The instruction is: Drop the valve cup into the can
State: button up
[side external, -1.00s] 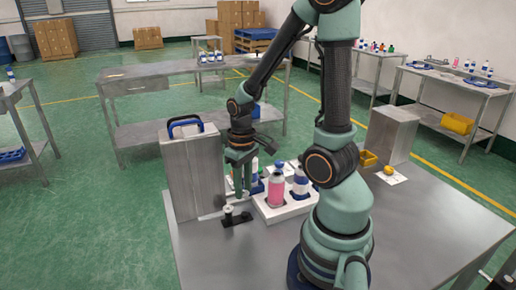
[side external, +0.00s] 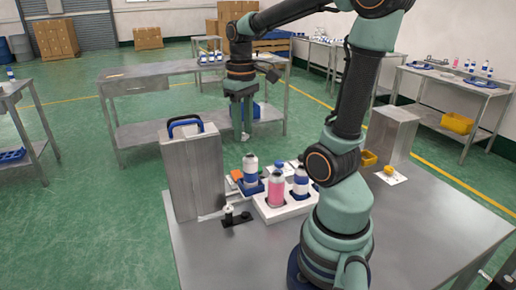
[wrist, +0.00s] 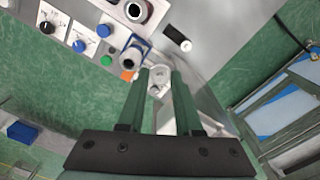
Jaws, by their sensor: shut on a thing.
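My gripper (side external: 243,118) hangs well above the far edge of the steel table, its fingers pointing down. In the wrist view its fingers (wrist: 160,72) are shut on a small pale ring-like piece, apparently the valve cup (wrist: 158,82). A white can with a blue band (side external: 250,165) stands upright in a blue holder, below my gripper. The wrist view shows its dark open mouth (wrist: 128,65), left of the fingertips. A pink can (side external: 276,190) stands in the white tray. The frames do not tell which can is meant.
A tall grey metal box (side external: 192,172) with a blue handle stands left of the cans. A small black fixture (side external: 238,219) with a pale knob lies in front of it. Another blue-and-white can (side external: 300,182) stands in the white tray (side external: 268,214). The table's front is clear.

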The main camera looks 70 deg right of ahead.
send_over(251, 158)
jog(key=f, duration=0.3)
jog(key=d+f, duration=0.1)
jog(key=f, duration=0.1)
jog(key=shift+w, duration=0.3)
jog(key=shift+f, duration=1.75)
jog(key=shift+f, duration=0.15)
dwell(0.4)
jog(key=o, duration=0.9)
notch_tip(251, 158, up, 12)
dwell(1.5)
